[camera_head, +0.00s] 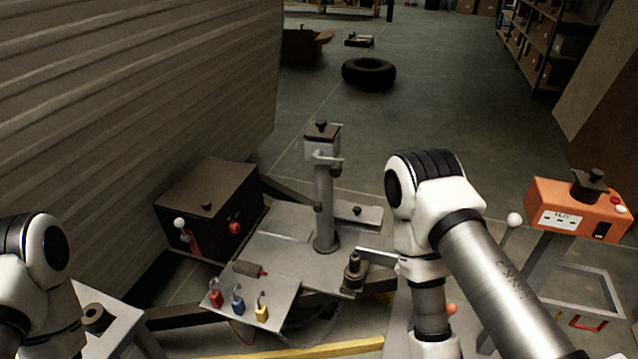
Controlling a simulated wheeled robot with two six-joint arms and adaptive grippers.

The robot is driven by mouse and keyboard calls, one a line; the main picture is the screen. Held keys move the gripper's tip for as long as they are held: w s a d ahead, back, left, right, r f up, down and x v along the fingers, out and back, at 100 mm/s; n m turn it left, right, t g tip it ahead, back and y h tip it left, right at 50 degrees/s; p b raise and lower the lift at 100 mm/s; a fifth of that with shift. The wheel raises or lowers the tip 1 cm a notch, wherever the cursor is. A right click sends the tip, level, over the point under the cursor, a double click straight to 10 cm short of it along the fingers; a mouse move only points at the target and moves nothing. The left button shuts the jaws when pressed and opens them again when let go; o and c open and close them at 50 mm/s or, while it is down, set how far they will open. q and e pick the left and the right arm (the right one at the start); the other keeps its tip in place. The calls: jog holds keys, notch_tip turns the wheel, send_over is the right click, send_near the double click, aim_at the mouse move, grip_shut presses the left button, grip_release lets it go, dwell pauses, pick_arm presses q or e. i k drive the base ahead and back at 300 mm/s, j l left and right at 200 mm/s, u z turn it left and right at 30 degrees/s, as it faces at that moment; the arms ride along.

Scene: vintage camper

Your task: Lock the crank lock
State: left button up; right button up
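A grey upright jack post (323,205) stands on the trailer's front frame, with a pale head, a small side handle (331,160) and a black knob on top (321,129). I cannot tell for certain which part is the crank lock, or its state. Red (216,299), blue (238,305) and yellow (262,311) padlocks stand on a light plate (285,290) in front of the post. My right arm comes in from the right, its links standing right of the post. My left arm shows at the lower left. Neither gripper's fingers show.
A dark box (210,205) with a white-knobbed lever stands left of the post. A dark hitch piece (355,272) sits near my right arm. An orange control box (575,208) is at right. The camper wall (140,100) fills the left.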

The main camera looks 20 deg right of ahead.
aim_at(318, 209)
jog(key=i+l, duration=0.15)
jog(key=i, duration=0.2)
jog(key=i+l, duration=0.15)
jog(key=i, duration=0.2)
jog(key=i+l, duration=0.15)
jog(key=i, duration=0.25)
